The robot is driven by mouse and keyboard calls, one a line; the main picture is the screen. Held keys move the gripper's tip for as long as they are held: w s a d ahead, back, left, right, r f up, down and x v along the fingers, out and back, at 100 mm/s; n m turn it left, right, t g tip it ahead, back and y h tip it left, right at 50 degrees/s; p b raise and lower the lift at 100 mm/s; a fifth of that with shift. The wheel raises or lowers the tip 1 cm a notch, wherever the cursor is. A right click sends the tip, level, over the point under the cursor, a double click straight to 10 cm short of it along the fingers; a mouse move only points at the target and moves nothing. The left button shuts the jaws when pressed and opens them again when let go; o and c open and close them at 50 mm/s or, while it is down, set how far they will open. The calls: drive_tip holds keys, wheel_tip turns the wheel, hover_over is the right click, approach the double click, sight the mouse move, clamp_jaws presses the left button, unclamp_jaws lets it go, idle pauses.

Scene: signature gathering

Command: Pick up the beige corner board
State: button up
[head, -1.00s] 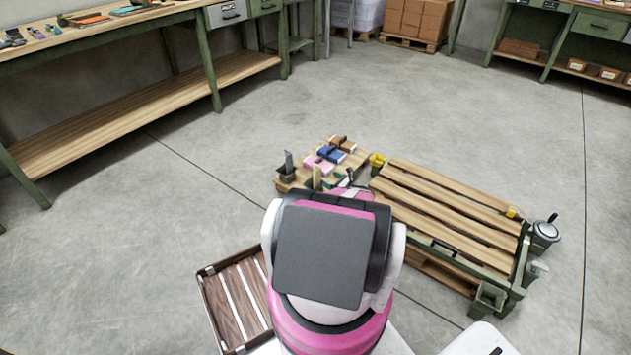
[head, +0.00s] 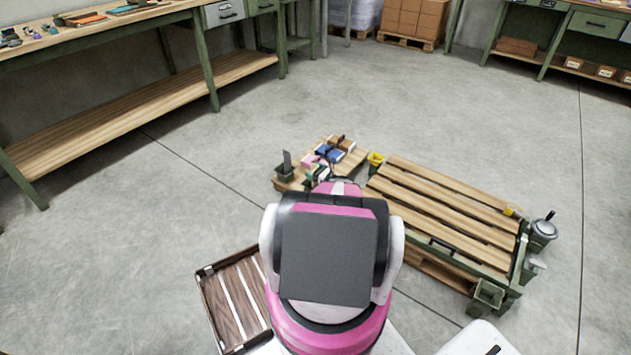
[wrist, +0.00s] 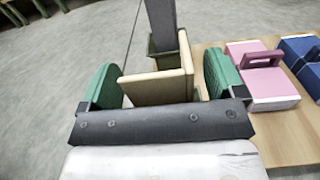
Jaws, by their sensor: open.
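The beige corner board (wrist: 157,89), an L-shaped piece with two upright faces, stands between the two green fingers of my gripper (wrist: 165,80) in the wrist view. The fingers are open, one on each side, and a gap shows between the right finger and the board. The left finger is close to the board's edge; I cannot tell whether it touches. The black palm hides the board's lower part. In the head view my gripper (head: 318,174) is over the front of the low wooden table (head: 285,184), and the board cannot be made out there.
A dark green holder with a tall grey piece (wrist: 163,30) stands just behind the board. Right of it are a pink block with a handle (wrist: 263,75) and a blue block (wrist: 302,60). A slatted bench (head: 445,205) lies right, a slatted crate (head: 235,300) at lower left.

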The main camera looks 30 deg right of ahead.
drive_tip(key=c, duration=1.2)
drive_tip(key=shift+r, duration=0.1)
drive_tip(key=shift+c, duration=0.2)
